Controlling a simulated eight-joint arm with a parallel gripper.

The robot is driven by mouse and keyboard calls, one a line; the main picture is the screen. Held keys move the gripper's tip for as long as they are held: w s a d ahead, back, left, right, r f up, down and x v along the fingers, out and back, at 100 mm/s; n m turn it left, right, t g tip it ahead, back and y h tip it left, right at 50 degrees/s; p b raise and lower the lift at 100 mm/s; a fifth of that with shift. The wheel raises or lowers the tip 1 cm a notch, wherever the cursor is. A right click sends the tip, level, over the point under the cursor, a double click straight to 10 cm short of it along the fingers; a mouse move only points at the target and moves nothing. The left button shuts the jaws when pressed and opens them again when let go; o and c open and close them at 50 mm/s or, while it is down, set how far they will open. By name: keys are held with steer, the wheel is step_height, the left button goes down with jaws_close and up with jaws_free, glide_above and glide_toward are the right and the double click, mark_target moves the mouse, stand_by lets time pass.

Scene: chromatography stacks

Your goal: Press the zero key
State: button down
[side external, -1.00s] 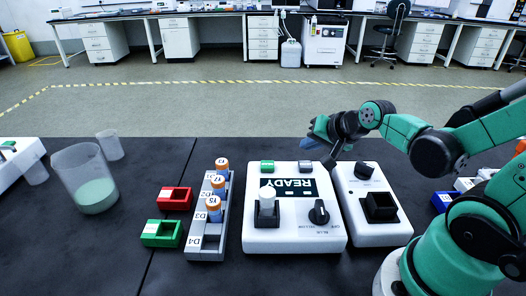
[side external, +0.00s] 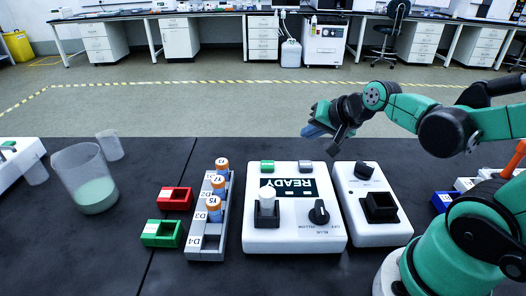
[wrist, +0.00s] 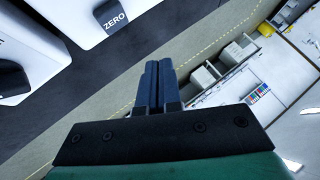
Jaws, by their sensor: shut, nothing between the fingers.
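The zero key is a dark grey key labelled ZERO (wrist: 112,18) at the top of the wrist view, on a white device. In the side view it appears to be the grey key (side external: 305,166) at the far right corner of the white device with the READY display (side external: 262,235). My gripper (side external: 313,131) is in the air beyond the device's far edge, above and apart from the key. In the wrist view its two dark blue fingers (wrist: 157,66) are together with nothing between them. The fingers do not cover the key.
A green key (side external: 267,167), a cup-like holder and a dark dial (side external: 319,212) share the device. Another white device (side external: 375,232) with a dark knob (side external: 364,171) stands close on the right. A vial rack (side external: 206,246) is on the left. Beyond the table is open floor.

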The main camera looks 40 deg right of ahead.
steer(key=s+a+r+n+g+y, duration=0.1)
steer(key=s+a+n, duration=0.2)
steer(key=a+n, duration=0.4)
steer(key=n, duration=0.3)
steer(key=shift+a+n+g, duration=0.2)
steer(key=shift+n+g, duration=0.1)
steer(key=shift+g, duration=0.1)
steer(key=shift+r, duration=0.15)
step_height(320, 180, up, 6)
steer(key=r+m+g, duration=0.1)
steer(key=m+g, duration=0.6)
steer(key=m, duration=0.2)
glide_above(306, 164)
steer(key=shift+f, duration=0.25)
step_height(306, 164, down, 14)
steer(key=shift+f, duration=0.1)
